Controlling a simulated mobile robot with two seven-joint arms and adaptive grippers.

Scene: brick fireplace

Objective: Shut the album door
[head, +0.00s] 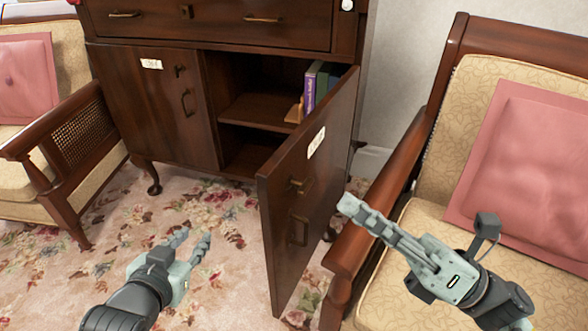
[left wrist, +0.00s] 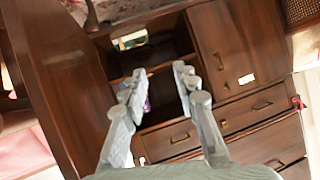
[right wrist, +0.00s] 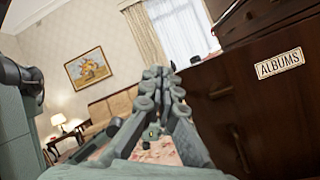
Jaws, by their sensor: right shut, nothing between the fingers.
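The album door (head: 312,190) is the right-hand door of a dark wooden cabinet and stands wide open, swung out toward me. Its label reads ALBUMS in the right wrist view (right wrist: 279,64). The door has a brass latch (head: 300,186) and a handle (head: 298,230). My right gripper (head: 346,204) is shut and empty, just right of the door on its outer, labelled side; I cannot tell whether it touches. My left gripper (head: 193,237) is open and empty, left of the door over the carpet. In the left wrist view its fingers (left wrist: 160,73) face the open compartment.
The left cabinet door (head: 155,105) is shut. Books (head: 311,92) stand on the inner shelf (head: 258,110). An armchair (head: 385,205) with a pink cushion (head: 530,165) is close on the right. Another armchair (head: 75,150) is at left. Flowered carpet (head: 215,215) lies clear in front.

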